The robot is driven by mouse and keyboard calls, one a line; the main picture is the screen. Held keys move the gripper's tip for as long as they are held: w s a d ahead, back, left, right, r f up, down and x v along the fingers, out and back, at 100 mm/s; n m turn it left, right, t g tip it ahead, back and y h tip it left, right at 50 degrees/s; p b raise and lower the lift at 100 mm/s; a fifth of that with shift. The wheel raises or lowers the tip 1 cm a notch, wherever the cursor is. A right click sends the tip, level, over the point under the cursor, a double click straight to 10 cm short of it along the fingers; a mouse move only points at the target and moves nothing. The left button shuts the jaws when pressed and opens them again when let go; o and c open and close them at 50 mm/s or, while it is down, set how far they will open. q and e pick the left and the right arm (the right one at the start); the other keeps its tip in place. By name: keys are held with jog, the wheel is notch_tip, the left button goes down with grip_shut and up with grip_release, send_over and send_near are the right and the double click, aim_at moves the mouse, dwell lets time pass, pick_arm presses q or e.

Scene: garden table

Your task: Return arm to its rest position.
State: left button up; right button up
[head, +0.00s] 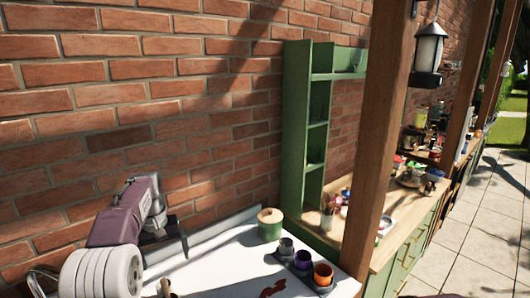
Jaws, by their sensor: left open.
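My left arm comes in from the left edge, a purple-grey link with a large ribbed white joint. It is bent, and its dark left gripper (176,238) is over the left part of the white table (225,262), beside the brick wall. The gripper is open, and I see nothing between its fingers. It is well to the left of the green lidded pot (270,224). My right gripper is not in view.
Several small cups, including an orange one (323,274) and a purple one (303,259), stand at the table's right. A red item (273,288) lies at the front edge. A wooden post (378,150) and green shelf (297,135) rise beyond. The table's middle is clear.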

pick_arm(q)
jog(key=s+d+f+m, duration=0.1)
jog(key=s+d+m, duration=0.1)
jog(key=s+d, duration=0.45)
jog(key=s+d+f+m, duration=0.1)
jog(key=s+d+f, duration=0.1)
jog(key=s+f, duration=0.4)
jog(key=s+d+f+m, duration=0.1)
jog(key=s+d+f, duration=0.1)
jog(key=s+f, duration=0.4)
jog(key=shift+s+d+f+b, duration=0.3)
jog(key=shift+s+f+b, duration=0.1)
jog(key=shift+s, duration=2.35)
